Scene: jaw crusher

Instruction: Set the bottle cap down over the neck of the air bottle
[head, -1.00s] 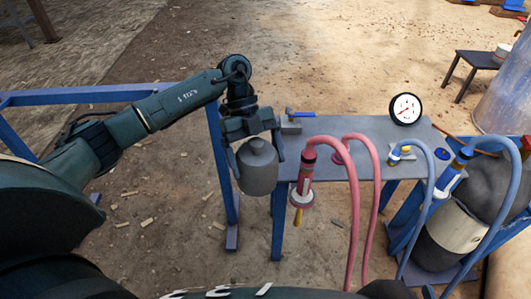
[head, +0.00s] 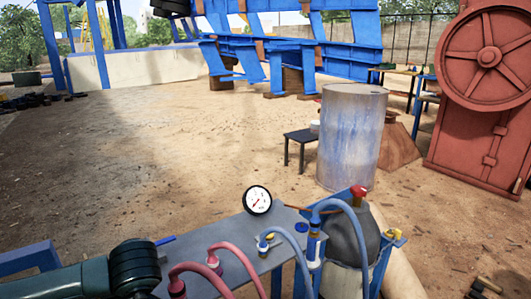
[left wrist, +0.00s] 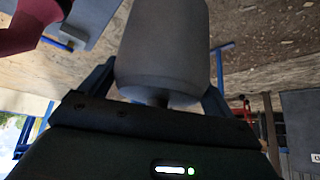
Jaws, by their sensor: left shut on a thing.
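The bottle cap (left wrist: 165,45) is a grey, rounded cylinder. It fills the middle of the left wrist view, held between the fingers of my left gripper (left wrist: 157,85), which is shut on it. In the head view only part of my left arm shows at the lower left; that gripper and the cap are out of the picture. The air bottle (head: 345,240) is dark grey with a pale band and stands at the lower right in a blue frame. A red part (head: 358,191) shows at its top. Hoses partly cover the bottle, and its neck is not clearly visible. My right gripper is not in view.
A grey table (head: 237,262) holds a round gauge (head: 257,200). Pink hoses (head: 205,270) and a blue hose (head: 335,203) arch up between the arm and the bottle. A metal drum (head: 350,140) and a small dark stool (head: 301,137) stand behind on open ground.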

